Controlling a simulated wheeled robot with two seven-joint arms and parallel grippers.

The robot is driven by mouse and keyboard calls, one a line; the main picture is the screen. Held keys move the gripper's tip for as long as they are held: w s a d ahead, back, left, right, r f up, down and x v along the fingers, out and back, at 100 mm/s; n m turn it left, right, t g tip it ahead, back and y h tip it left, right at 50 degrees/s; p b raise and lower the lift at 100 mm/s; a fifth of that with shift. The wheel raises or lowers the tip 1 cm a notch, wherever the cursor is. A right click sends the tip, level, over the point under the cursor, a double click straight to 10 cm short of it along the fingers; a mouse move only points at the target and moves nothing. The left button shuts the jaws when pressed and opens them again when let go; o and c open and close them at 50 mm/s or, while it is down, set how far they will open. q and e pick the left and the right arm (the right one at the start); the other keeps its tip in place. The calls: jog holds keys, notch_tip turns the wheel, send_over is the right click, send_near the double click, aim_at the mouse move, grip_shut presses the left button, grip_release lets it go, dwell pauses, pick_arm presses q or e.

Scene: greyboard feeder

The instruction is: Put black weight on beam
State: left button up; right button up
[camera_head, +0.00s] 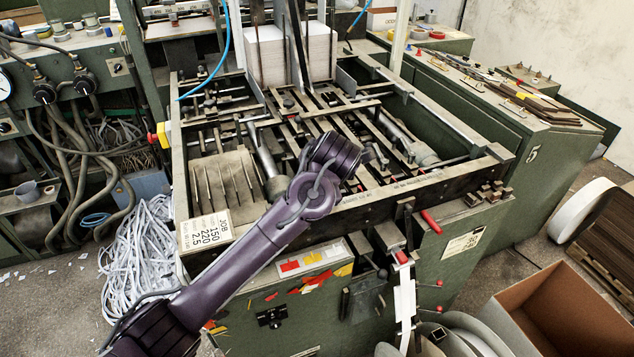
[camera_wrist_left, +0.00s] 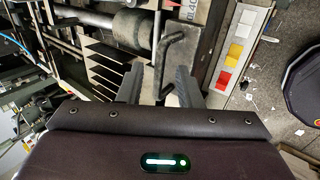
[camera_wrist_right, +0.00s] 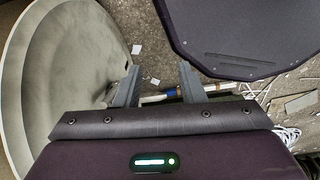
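In the left wrist view my left gripper (camera_wrist_left: 159,84) is open, its two grey fingers apart. A dark bent rod (camera_wrist_left: 162,62) shows between and beyond them; I cannot tell whether it touches a finger. A grey cylinder (camera_wrist_left: 131,23) on a horizontal bar lies just past it. In the head view my left wrist (camera_head: 338,155) is over the front of the feeder frame and hides the fingers. I cannot clearly identify the black weight or the beam in any view. My right gripper (camera_wrist_right: 158,88) is open and empty above the floor, outside the head view.
The green feeder (camera_head: 470,215) has rails, bars and two white board stacks (camera_head: 318,52). Its front has a red, yellow and white label panel (camera_head: 300,262) and a red handle (camera_head: 431,222). A cardboard box (camera_head: 560,310) stands at lower right. Shredded paper (camera_head: 135,250) lies at left.

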pick_arm(q)
jog(key=b+v, duration=0.1)
jog(key=v, duration=0.7)
jog(key=shift+s+r+b, duration=0.25)
jog(key=shift+r+b, duration=0.1)
jog(key=shift+b, duration=0.05)
jog(key=shift+d+f, duration=0.1)
